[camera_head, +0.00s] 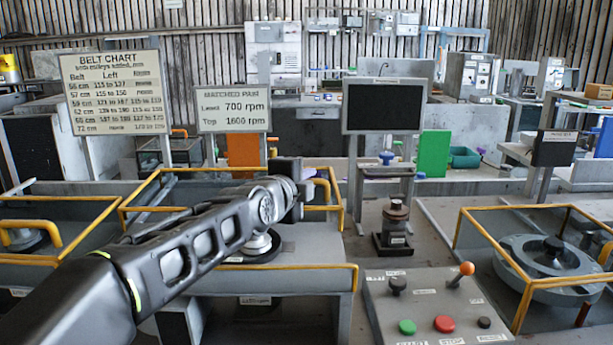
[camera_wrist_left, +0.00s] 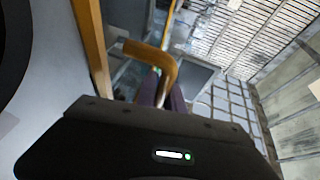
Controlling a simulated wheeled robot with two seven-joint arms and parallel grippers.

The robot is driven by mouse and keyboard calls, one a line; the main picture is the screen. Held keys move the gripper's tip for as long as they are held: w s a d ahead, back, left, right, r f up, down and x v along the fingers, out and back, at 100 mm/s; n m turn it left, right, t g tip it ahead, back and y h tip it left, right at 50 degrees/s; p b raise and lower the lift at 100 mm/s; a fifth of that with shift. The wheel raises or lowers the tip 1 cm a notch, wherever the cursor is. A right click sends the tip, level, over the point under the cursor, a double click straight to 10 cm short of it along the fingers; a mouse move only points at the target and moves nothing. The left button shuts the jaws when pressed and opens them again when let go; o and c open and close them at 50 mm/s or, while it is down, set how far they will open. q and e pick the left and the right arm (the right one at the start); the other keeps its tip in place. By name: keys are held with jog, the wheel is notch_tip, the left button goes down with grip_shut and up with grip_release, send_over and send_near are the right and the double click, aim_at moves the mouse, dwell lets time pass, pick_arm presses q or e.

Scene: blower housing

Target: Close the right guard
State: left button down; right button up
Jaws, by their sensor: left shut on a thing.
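The guard at the middle station is a yellow-edged frame (camera_head: 300,267) around a grey deck with a dark round part. It has a bent yellow handle (camera_head: 325,182) at its back right. My left gripper (camera_head: 303,194) reaches across the guard from the left, with its jaws at this handle. In the left wrist view the dark fingers (camera_wrist_left: 163,92) are shut on the yellow handle (camera_wrist_left: 160,60), and the yellow guard edge (camera_wrist_left: 92,45) runs beside it. My arm hides part of the deck. My right gripper is not in view.
A yellow-framed station (camera_head: 525,300) is at far right. A black screen (camera_head: 384,106) and a belt chart (camera_head: 114,92) stand behind.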

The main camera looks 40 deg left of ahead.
pick_arm(q)
jog(key=s+d+b, duration=0.1)
jog(key=s, duration=0.1)
jog(key=s+d+b, duration=0.1)
jog(key=s+d, duration=0.1)
jog(key=s+d+b, duration=0.1)
jog(key=s+d, duration=0.1)
jog(key=shift+s+d+f, duration=0.1)
jog(key=shift+s, duration=0.3)
jog(key=shift+s+d, duration=0.2)
jog(key=shift+s, duration=0.05)
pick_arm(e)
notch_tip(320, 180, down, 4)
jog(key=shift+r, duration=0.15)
pick_arm(q)
jog(key=c, duration=1.7)
grip_release()
jog(key=shift+b+v, duration=0.35)
jog(key=shift+v, duration=3.55)
